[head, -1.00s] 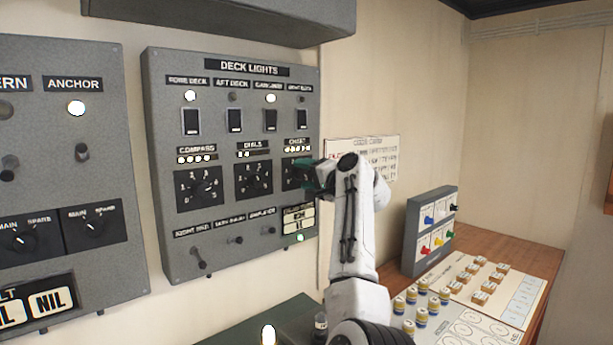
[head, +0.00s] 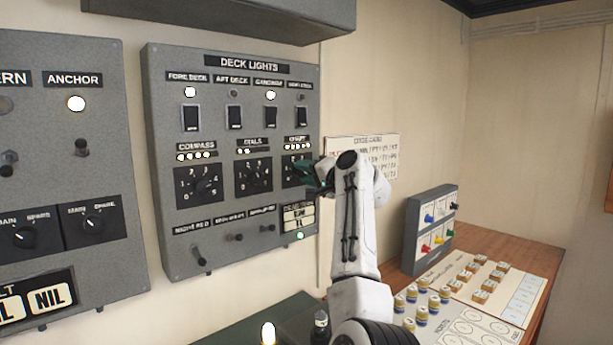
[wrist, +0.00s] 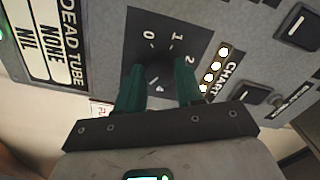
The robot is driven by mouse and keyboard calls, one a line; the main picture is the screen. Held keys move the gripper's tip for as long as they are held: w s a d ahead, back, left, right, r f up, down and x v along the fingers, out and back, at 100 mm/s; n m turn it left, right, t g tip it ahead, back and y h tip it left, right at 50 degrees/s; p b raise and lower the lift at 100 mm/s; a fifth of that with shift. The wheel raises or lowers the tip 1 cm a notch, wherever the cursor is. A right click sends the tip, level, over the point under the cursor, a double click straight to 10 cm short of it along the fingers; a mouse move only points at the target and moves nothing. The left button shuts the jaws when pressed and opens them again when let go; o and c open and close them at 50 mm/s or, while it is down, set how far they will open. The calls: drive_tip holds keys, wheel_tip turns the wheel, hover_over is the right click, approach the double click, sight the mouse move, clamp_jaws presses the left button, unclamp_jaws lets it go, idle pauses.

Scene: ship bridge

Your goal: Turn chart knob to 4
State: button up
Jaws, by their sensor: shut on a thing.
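The chart knob (wrist: 158,80) is a dark knob on a black dial plate (wrist: 140,42), under the CHART label. In the wrist view, the green fingers of my gripper (wrist: 159,92) stand on both sides of it, shut on it. The numbers 0, 1 and 2 are readable on the dial; the fingers cover much of the rest. A small white mark shows between the fingers, but I cannot tell the setting from it. Several chart lamps (wrist: 212,72) are lit. In the head view, my gripper (head: 315,172) hides most of the knob at the DECK LIGHTS panel (head: 215,120).
The compass knob (head: 199,185) and dials knob (head: 253,176) sit left of the chart dial. Rocker switches are above, and toggles and a DEAD TUBE display (head: 298,216) below. A desk (head: 540,262) with small blocks and cylinders stands at lower right.

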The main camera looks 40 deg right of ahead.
drive_tip(key=n, duration=0.1)
drive_tip(key=n+b, duration=0.2)
drive_tip(key=n, duration=0.1)
drive_tip(key=shift+d+f, duration=0.1)
drive_tip(key=shift+f, duration=0.15)
drive_tip(key=shift+r+n+b, duration=0.1)
drive_tip(key=shift+n+b, duration=1.1)
drive_tip(key=shift+n, duration=1.1)
drive_tip(key=o, duration=1)
drive_tip(key=shift+r, duration=0.1)
drive_tip(key=shift+o, duration=0.2)
drive_tip(key=s+b, duration=0.2)
drive_tip(key=s, duration=0.8)
drive_tip(key=shift+s+b, duration=0.4)
drive_tip(key=shift+d, duration=0.1)
